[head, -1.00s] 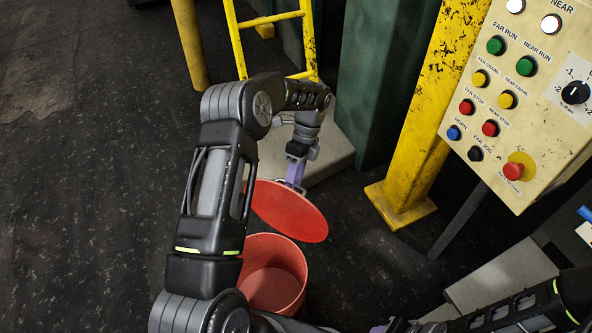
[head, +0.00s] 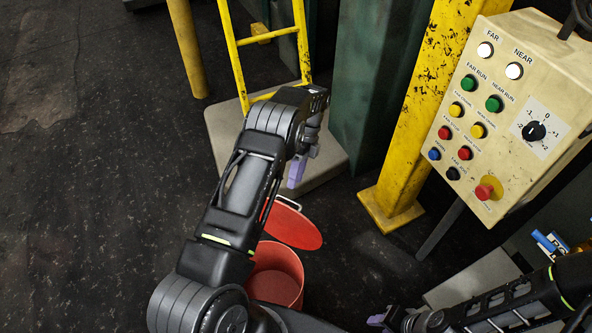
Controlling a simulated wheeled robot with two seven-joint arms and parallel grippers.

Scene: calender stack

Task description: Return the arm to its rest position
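My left arm reaches up the middle of the head view. Its gripper (head: 297,174), with purple fingers, points down above the round red lid (head: 293,227). A gap shows between the fingers and the lid's pale handle (head: 288,203), so the lid appears free of the gripper. The lid is just behind the open red bin (head: 275,278), partly hidden by my arm; I cannot tell whether it touches the bin. The fingers overlap, so their opening is unclear. My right gripper (head: 381,319) is low near the bottom edge, its fingers small and partly shown.
A control panel (head: 505,120) with coloured buttons stands at right beside a yellow post (head: 408,150). A yellow ladder (head: 268,40) and a pale plinth (head: 225,125) are behind my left gripper. Dark floor (head: 90,200) at left is clear.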

